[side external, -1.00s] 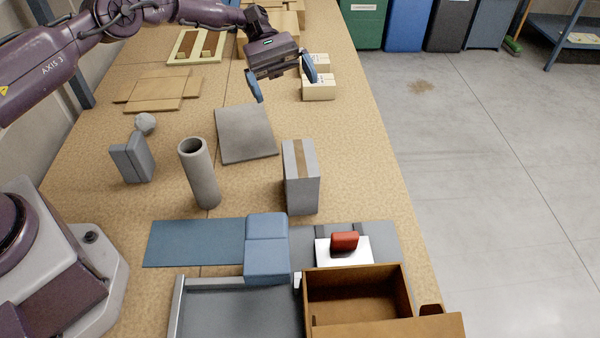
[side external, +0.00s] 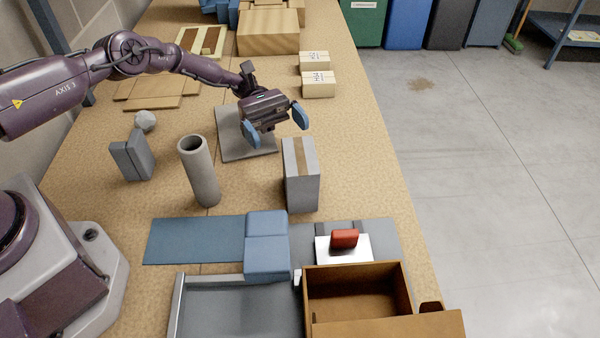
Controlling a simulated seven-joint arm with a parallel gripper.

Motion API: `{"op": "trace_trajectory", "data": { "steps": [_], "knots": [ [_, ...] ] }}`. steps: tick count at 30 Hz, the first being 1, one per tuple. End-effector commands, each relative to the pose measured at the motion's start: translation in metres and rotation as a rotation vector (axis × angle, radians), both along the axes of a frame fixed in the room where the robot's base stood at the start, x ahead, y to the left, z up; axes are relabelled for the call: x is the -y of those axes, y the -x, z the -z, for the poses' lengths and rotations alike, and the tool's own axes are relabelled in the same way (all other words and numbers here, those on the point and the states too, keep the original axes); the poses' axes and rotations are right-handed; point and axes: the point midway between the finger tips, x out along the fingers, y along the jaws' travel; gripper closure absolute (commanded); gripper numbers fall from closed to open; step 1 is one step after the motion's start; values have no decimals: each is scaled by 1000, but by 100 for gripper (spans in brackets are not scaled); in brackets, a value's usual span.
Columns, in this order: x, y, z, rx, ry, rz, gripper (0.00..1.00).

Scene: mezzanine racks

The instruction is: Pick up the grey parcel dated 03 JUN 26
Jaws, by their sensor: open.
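A grey parcel (side external: 301,186) with a brown tape strip stands upright on the bench, in the middle of the side external view. No date can be read on it from here. My gripper (side external: 276,127) is open and empty, above and behind this parcel, with its blue fingers spread apart. It is over a flat grey slab (side external: 232,145) and partly hides it. Two cream parcels (side external: 319,90) with printed labels sit farther back on the right; their print is too small to read.
A grey tube (side external: 200,176) stands left of the grey parcel. Blue-grey blocks (side external: 133,157) and a pale ball (side external: 145,121) lie farther left. In front are a blue pad (side external: 190,241), blue blocks (side external: 266,258), a red-handled item (side external: 344,239) and an open brown box (side external: 405,292).

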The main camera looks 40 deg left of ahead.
Motion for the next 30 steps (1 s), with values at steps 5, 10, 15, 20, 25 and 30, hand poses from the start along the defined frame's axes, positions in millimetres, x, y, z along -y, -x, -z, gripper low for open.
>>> {"op": "trace_trajectory", "data": {
  "steps": [5, 10, 15, 20, 25, 30],
  "knots": [
    [22, 7, -1, 1, 1, 1, 0],
    [30, 11, -1, 1, 0, 1, 0],
    [51, 19, -3, 0, 0, 4, 0],
    [71, 27, -4, 0, -1, 1, 0],
    [77, 29, -3, 2, -2, -1, 0],
    [76, 28, -3, 1, -1, -1, 5]
  ]
}}
